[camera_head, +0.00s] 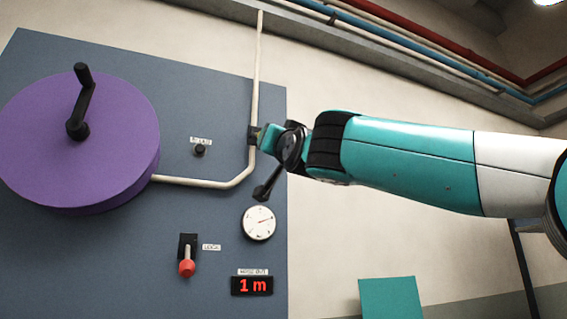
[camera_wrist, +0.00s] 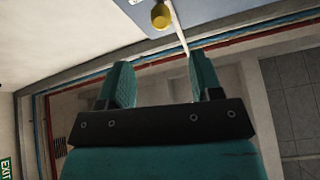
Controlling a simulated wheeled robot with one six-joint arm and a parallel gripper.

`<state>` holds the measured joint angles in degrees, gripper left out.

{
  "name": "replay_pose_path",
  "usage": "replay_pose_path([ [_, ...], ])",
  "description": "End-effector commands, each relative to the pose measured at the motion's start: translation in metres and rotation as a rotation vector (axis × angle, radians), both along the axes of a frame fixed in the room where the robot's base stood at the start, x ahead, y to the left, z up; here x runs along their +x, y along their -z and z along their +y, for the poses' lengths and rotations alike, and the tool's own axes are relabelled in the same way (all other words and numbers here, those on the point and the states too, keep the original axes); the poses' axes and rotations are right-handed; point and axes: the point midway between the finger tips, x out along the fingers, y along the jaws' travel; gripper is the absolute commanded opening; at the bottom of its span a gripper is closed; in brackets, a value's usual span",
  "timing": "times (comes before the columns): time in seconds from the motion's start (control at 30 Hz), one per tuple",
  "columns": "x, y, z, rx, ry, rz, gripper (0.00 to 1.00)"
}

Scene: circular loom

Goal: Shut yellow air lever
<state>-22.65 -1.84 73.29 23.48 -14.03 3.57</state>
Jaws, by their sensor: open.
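The yellow air lever shows in the wrist view as a rounded yellow knob (camera_wrist: 160,16) at the top edge, beyond my fingertips and roughly between them across the picture. Most of the lever is cut off there. My gripper (camera_wrist: 161,72) is open and empty, its two teal fingers apart. In the head view my gripper (camera_head: 262,136) is at the pale pipe (camera_head: 254,95), by a dark fitting on it. The yellow knob does not show in the head view. I cannot tell whether my fingers touch anything.
The blue-grey panel (camera_head: 210,85) carries a purple wheel (camera_head: 40,140) with a black crank, a black knob (camera_head: 200,150), a dial (camera_head: 259,223), a red-ended lever (camera_head: 187,266) and a display (camera_head: 252,286) reading 1 m. A teal board (camera_head: 391,299) stands lower right.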

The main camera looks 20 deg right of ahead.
Motion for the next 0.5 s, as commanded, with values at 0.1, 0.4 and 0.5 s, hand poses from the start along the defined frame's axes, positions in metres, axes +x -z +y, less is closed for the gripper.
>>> replay_pose_path([
  [0.1, -0.019, 0.014, 0.002, 0.000, -0.002, -0.001, 0.59],
  [0.4, -0.034, 0.021, 0.002, 0.000, 0.001, 0.001, 0.59],
  [0.5, -0.033, 0.020, 0.002, 0.000, 0.001, 0.001, 0.59],
])
